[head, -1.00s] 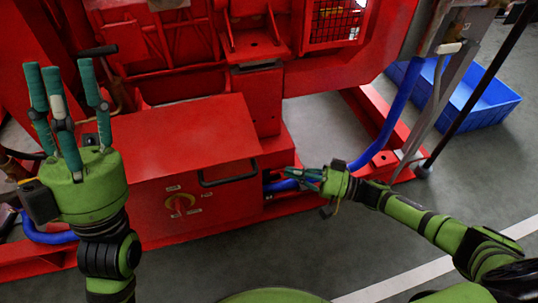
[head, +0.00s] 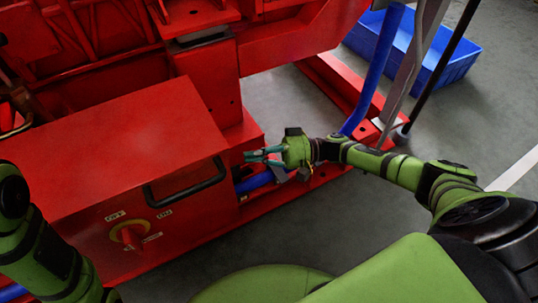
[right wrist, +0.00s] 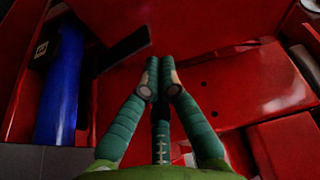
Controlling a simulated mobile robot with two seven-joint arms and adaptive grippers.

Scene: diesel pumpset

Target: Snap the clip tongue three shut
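My right gripper (head: 258,155) is low beside the red box, near the blue hose (head: 262,179). In the right wrist view its fingertips (right wrist: 163,75) are drawn together with nothing visible between them. A dark flat tongue-like piece (right wrist: 124,47) sticks out just left of the fingertips in that view, apparently apart from them; I cannot tell for sure that it is clip tongue three. The blue hose (right wrist: 62,85) runs at the left there, with a black fitting (right wrist: 42,50) beside it. My left gripper is out of view; only its arm shows at the lower left.
The red box (head: 120,150) has a black handle (head: 186,182) and a yellow-and-red switch (head: 128,235). Red frame rails (head: 345,95) lie to the right. A blue crate (head: 440,65) stands at the back right. Grey floor (head: 290,110) is open between the rails.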

